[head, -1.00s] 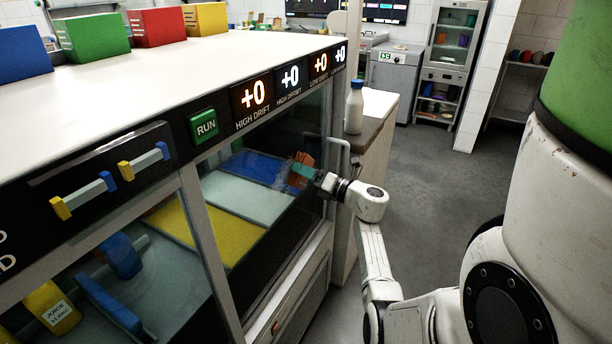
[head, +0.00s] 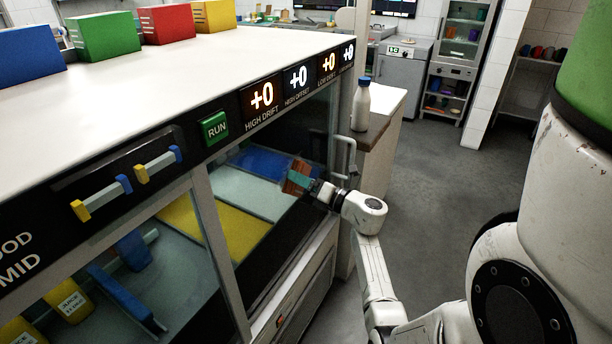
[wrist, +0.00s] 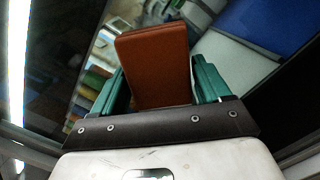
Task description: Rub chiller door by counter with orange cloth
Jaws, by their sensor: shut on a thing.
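My gripper (head: 304,184) has teal fingers and is shut on an orange cloth (head: 295,176), a flat block-like pad. In the wrist view the cloth (wrist: 155,62) stands up between the two teal fingers of my gripper (wrist: 160,85). The chiller door by the counter (head: 280,240) is the right-hand glass door, with a metal handle (head: 345,155) at its right edge. The cloth is at the upper right part of its glass, left of the handle. I cannot tell for sure whether it touches the glass.
A counter (head: 384,124) with a white bottle (head: 361,104) stands right of the chiller. A RUN button (head: 214,127) and number displays line the chiller's top edge. Coloured boxes stand on the white top (head: 120,80). Grey floor (head: 445,180) is clear to the right.

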